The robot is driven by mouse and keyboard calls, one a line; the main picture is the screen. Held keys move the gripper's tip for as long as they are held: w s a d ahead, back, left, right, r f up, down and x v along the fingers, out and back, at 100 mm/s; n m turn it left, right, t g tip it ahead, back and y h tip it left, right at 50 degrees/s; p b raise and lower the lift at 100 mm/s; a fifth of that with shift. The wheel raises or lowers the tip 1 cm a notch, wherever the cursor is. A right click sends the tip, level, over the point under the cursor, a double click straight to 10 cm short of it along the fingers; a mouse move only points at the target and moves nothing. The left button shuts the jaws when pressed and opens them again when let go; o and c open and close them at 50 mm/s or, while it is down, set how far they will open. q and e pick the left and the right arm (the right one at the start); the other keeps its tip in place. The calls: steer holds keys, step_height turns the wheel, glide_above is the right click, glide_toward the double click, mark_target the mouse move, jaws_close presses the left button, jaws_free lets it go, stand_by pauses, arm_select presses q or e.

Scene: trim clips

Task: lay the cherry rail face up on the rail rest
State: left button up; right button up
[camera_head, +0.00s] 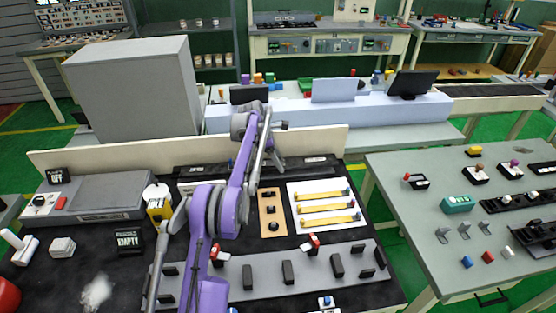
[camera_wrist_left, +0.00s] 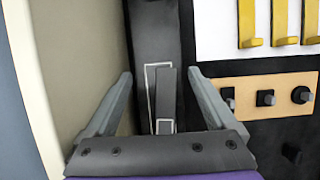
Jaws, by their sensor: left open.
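No rail that I can pick out as cherry shows clearly. Three yellow rails (camera_head: 325,208) with small darker ends lie on a white board (camera_head: 295,228); they partly show in the wrist view (camera_wrist_left: 285,25). I cannot tell for sure which fixture is the rail rest. A dark strip (camera_head: 312,161) runs along the back wall. My left gripper (camera_wrist_left: 160,95) is open over this strip, its fingers on either side of a narrow dark grey piece (camera_wrist_left: 166,95) beside a white outline. The fingers look apart from the piece. My right gripper is not in view.
A beige back wall (camera_wrist_left: 70,70) stands close beside the left gripper. A tan board with dark knobs (camera_head: 268,210) lies to its other side. A grey plate with upright black blocks (camera_head: 262,268) is nearer. A second table (camera_head: 410,215) with small parts is at right.

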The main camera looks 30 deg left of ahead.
arm_select(q)
steer(key=shift+a+r, duration=0.1)
steer(key=v, duration=1)
steer(key=shift+r+p, duration=0.3)
steer(key=shift+p, duration=0.15)
steer(key=shift+s, duration=0.15)
steer(key=s+d+r+m+y, duration=0.1)
steer(key=s+d+r+m, duration=0.2)
steer(key=s+d+m, duration=0.5)
steer(key=s+d+r+m+y, duration=0.1)
steer(key=s+d+r+m, duration=0.25)
steer(key=d, duration=0.75)
steer(key=s+d+f+m+t, duration=0.1)
steer(key=s+d+f+m, duration=0.2)
steer(key=s, duration=0.4)
steer(key=s+d+f+m+t+y, duration=0.1)
steer(key=s+d+f+m, duration=0.3)
steer(key=s, duration=0.4)
steer(key=s+d+f+m+t, duration=0.1)
steer(key=s+d+f+m, duration=0.2)
steer(key=s+f+m, duration=0.2)
steer(key=s+m, duration=0.2)
steer(key=s, duration=0.1)
steer(key=shift+s, duration=0.2)
